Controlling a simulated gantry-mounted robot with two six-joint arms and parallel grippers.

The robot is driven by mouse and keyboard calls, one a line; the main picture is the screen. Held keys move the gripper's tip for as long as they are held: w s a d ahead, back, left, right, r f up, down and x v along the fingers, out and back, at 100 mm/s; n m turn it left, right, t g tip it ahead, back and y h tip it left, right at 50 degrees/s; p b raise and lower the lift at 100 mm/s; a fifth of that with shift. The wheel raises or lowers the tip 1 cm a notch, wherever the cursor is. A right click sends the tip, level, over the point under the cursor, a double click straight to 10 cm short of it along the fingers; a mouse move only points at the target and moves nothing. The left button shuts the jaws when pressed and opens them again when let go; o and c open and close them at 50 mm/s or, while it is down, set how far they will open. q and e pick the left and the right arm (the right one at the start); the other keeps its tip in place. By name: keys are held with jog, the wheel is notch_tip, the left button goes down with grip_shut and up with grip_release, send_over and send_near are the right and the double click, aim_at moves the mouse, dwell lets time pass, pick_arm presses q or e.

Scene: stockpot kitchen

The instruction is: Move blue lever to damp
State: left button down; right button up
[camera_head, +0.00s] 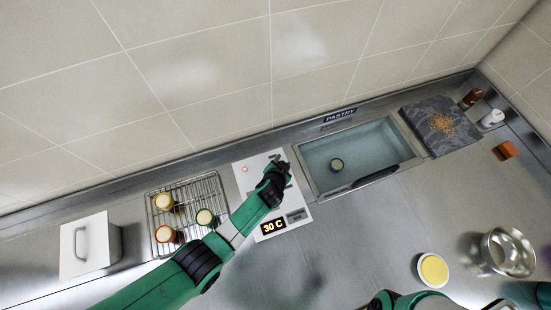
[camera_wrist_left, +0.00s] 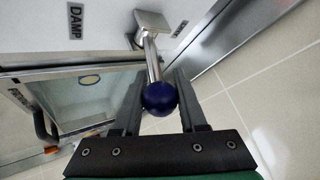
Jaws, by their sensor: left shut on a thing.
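The blue lever (camera_wrist_left: 159,98) shows in the left wrist view as a dark blue ball on a metal rod, which comes out of a square metal base on a white panel. My left gripper (camera_wrist_left: 155,92) has its two fingers on either side of the ball and is shut on it. A DAMP label (camera_wrist_left: 75,22) is on the panel, left of the lever's base. In the head view my left gripper (camera_head: 282,170) is at the upper right of the white control panel (camera_head: 245,180) and hides the lever. My right gripper cannot be made out in the head view.
A wire rack (camera_head: 214,184) with several cups is at left, beside a white box (camera_head: 98,240). A metal bowl (camera_head: 510,252) and yellow-filled dish (camera_head: 433,269) are at lower right.

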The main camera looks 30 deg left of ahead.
pick_arm(q)
jog(key=shift+s+d+f, duration=0.1)
jog(key=shift+s+d, duration=0.2)
jog(key=shift+d, duration=0.1)
dwell(0.5)
jog(key=shift+c, duration=2.3)
grip_release()
jog(key=shift+s+d, duration=0.1)
jog(key=shift+d, duration=0.05)
jog(key=shift+s, duration=0.1)
jog(key=p+v, duration=0.6)
jog(key=v, duration=0.5)
jog(key=shift+s, duration=0.2)
